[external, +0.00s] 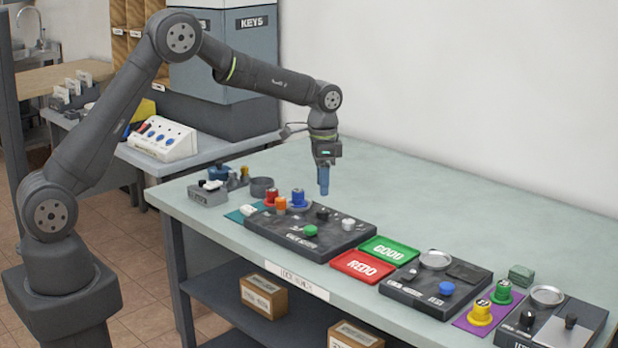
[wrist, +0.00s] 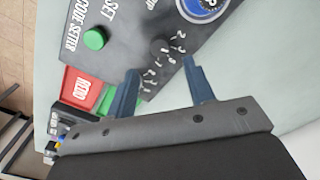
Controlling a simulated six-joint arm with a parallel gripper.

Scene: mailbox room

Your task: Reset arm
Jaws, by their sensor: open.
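My gripper (external: 323,180) hangs pointing down above the pale green bench, behind the dark code setter panel (external: 352,238). In the wrist view its two blue fingers (wrist: 160,95) are spread apart with nothing between them. The panel shows beyond the fingers in the wrist view, with a green button (wrist: 95,39), a black dial (wrist: 162,49) ringed by white numbers, and part of a round blue piece (wrist: 205,5). In the external view a red, an orange and a blue lock piece (external: 298,198) stand at the panel's back left.
A green GOOD tray (external: 389,249) and a red REDO tray (external: 363,266) lie right of the panel. Further right are a second dark panel (external: 405,291), yellow and green pieces on a purple mat (external: 462,322), and a testing unit (external: 592,318). The bench's back strip (external: 450,205) is clear.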

